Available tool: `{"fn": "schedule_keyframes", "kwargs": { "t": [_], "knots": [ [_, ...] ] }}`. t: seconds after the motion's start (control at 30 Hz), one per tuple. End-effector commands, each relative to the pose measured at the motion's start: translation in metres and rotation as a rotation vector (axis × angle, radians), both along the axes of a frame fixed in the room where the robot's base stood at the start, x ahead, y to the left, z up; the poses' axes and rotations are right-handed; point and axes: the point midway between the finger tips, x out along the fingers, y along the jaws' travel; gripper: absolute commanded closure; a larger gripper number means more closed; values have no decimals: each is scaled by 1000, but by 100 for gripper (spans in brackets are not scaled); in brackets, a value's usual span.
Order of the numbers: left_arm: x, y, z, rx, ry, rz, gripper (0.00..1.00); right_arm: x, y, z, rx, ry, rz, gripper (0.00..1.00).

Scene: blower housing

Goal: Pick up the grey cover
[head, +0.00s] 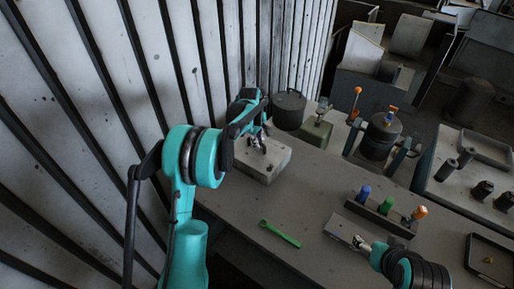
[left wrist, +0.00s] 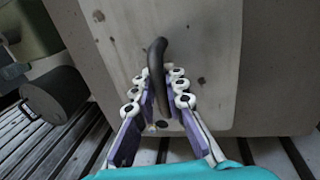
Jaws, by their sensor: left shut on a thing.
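The grey cover (head: 268,171) is a pale, speckled block with a dark curved handle on its face. It is at the far left of the table in the head view, by the slatted wall. The cover (left wrist: 205,65) fills the middle of the left wrist view. My left gripper (head: 262,140) is shut on the dark handle (left wrist: 157,55), its fingers on either side of it. Whether the cover touches the table is unclear. My right gripper (head: 360,243) is low in the head view, away from the cover; its finger gap is too small to judge.
A dark round pot (head: 289,109) and a green block (head: 317,130) stand just behind the cover. A green wrench (head: 280,234) lies at the front. A rack (head: 380,216) holds blue, green and orange-topped tools. A dark cylindrical housing (head: 378,138) stands at the back right.

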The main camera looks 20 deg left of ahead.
Motion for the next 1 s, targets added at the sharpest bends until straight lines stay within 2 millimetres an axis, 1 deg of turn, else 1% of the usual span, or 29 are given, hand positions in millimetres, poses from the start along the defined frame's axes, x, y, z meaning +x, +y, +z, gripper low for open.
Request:
{"fn": "schedule_keyframes", "kwargs": {
  "t": [0.17, 0.27, 0.37, 0.47, 0.8, 1.0],
  "knots": [
    [0, 0, 2, 0, 1, 0, 100, 0, 0, 1, 0, 0, 0, 30],
    [0, 0, 10, 0, 1, 0, 100, 0, 0, 3, 0, 0, 0, 30],
    [0, 0, 23, 0, 1, 0, 100, 0, 0, 7, 0, 0, 0, 30],
    [0, 0, 42, -1, 1, 0, 100, 0, 0, 12, 0, 0, 0, 30],
    [-14, -68, 83, 0, 1, -4, 100, 0, 0, 22, 0, 0, 0, 30],
    [-19, -97, 100, -1, 0, -2, 100, 0, 0, 26, 0, 0, 0, 30]
  ]
}}
